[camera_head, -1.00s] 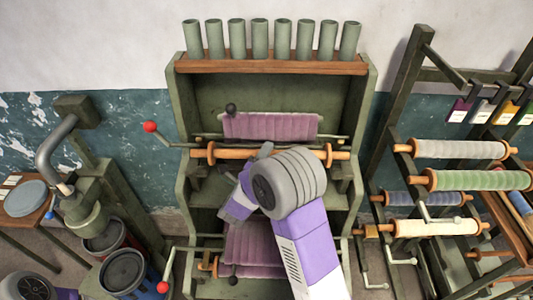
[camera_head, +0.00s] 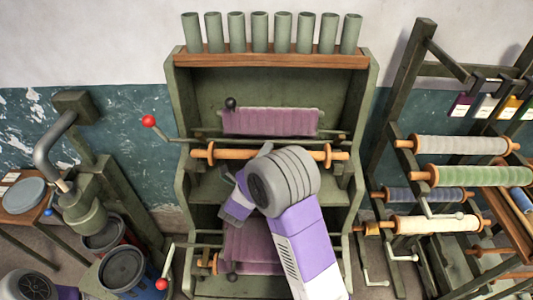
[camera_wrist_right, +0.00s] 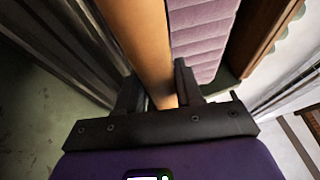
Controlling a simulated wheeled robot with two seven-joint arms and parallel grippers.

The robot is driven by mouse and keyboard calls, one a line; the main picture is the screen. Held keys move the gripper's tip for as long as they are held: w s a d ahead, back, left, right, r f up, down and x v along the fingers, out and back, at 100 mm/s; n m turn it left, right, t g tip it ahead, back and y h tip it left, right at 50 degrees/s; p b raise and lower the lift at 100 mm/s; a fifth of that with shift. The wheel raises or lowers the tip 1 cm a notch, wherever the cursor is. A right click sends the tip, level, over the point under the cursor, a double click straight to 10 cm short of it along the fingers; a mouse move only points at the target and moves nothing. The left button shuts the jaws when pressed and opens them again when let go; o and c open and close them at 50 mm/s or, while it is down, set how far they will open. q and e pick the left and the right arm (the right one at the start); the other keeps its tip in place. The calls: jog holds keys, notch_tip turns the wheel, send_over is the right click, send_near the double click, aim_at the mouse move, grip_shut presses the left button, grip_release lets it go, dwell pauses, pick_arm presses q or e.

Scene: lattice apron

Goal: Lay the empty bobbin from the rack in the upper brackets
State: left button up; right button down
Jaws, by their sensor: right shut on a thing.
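The empty bobbin (camera_head: 225,154) is a bare orange wooden roller with a flange near each end. It lies level across the front of the green loom frame, at the upper brackets (camera_head: 344,170). I cannot tell if its ends rest in them. My right gripper (camera_head: 258,155) is shut on the bobbin's middle, with the fingertips mostly hidden behind my wrist. In the right wrist view, the fingers (camera_wrist_right: 158,92) stand on both sides of the orange bobbin (camera_wrist_right: 140,40). My left gripper is not in view.
Purple cloth (camera_head: 270,121) hangs behind the bobbin. A crank with a red knob (camera_head: 148,121) sticks out at the left. The rack (camera_head: 405,95) at the right holds several wound bobbins (camera_head: 470,176). A shelf of green tubes (camera_head: 270,62) tops the frame.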

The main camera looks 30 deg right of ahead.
jog(key=shift+f, duration=0.6)
dwell(0.5)
jog(key=shift+f, duration=0.15)
dwell(0.6)
jog(key=c, duration=0.6)
grip_release()
jog(key=shift+c, duration=0.2)
jog(key=v, duration=0.7)
jog(key=shift+s+a+b, duration=0.15)
jog(key=shift+a+b, duration=0.1)
jog(key=shift+b, duration=0.05)
jog(key=shift+f, duration=0.1)
